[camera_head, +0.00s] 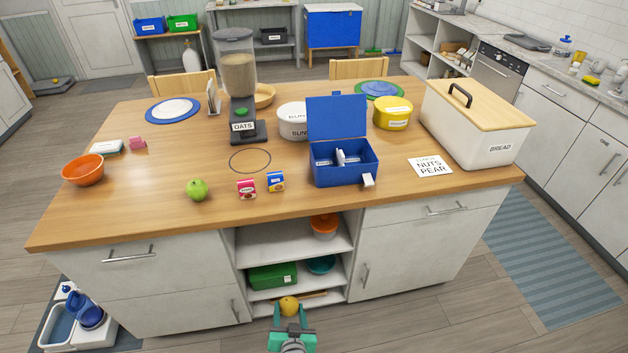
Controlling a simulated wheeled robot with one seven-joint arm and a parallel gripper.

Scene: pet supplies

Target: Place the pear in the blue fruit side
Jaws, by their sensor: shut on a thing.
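A yellow rounded fruit, which looks like the pear (289,304), is between the fingers of my gripper (289,313) at the bottom centre. The teal gripper is shut on it, in front of the island's lower shelf and below the tabletop. The blue lunch box (344,177) stands on the island right of centre with its lid raised. Its inside is divided and has white labels, too small to read. The white card (430,166) to its right reads "NUTS" and "PEAR", with a smaller line above.
A pink box (247,189), a small blue box (276,181) and a green apple (197,190) stand left of the lunch box near the front edge. A bread bin (470,137) stands at right. Open shelves (290,240) lie under the tabletop.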

